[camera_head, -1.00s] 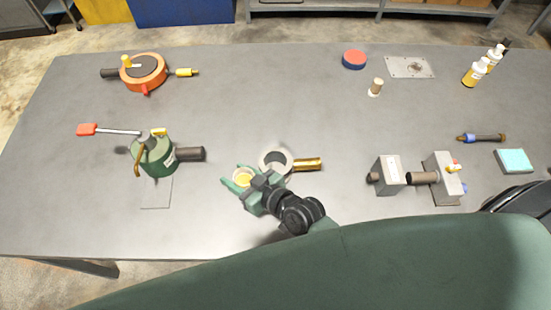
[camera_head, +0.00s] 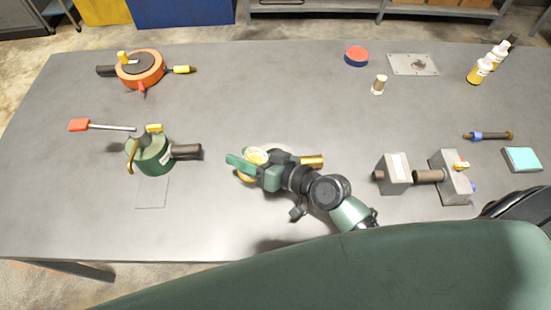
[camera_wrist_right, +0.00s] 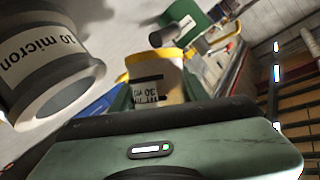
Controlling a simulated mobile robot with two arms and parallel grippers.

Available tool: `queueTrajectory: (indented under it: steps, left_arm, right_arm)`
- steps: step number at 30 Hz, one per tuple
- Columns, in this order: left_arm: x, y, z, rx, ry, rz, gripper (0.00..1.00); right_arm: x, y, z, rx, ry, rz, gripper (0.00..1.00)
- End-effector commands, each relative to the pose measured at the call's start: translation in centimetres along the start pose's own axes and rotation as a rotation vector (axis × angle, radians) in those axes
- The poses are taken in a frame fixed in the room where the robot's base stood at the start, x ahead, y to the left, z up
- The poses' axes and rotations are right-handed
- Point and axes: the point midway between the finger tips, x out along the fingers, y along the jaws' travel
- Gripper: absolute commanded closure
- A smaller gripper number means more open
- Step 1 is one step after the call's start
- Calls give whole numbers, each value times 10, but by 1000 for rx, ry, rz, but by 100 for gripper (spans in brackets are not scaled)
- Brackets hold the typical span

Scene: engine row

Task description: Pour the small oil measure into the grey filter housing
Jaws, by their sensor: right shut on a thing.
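My right gripper (camera_head: 241,167) is shut on the small oil measure (camera_head: 256,156), a pale cup with yellow on it. In the right wrist view the measure (camera_wrist_right: 155,80) is held beyond the green gripper body, with a dark-printed label. I cannot tell its exact tilt or whether oil is leaving it. The grey filter housing (camera_wrist_right: 55,65), an open cylinder labelled "10 micron", shows close beside the measure in the right wrist view. In the head view my gripper and wrist hide most of the housing; a brass fitting (camera_head: 312,161) sticks out right. My left gripper is not in view.
A green pot-shaped unit (camera_head: 152,156) stands left with a red-handled tool (camera_head: 100,126) by it. An orange round unit (camera_head: 140,69) is at the back left. Grey blocks (camera_head: 397,175) stand to the right. The table's (camera_head: 260,90) back middle is clear.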

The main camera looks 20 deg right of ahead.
Motion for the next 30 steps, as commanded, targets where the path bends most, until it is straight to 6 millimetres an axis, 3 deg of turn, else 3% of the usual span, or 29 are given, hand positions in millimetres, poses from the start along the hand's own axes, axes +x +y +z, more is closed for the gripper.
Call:
queueTrajectory:
  steps: [30]
  left_arm:
    - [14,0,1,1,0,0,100]
  right_arm:
    - [-4,6,-10,127,20,-52,100]
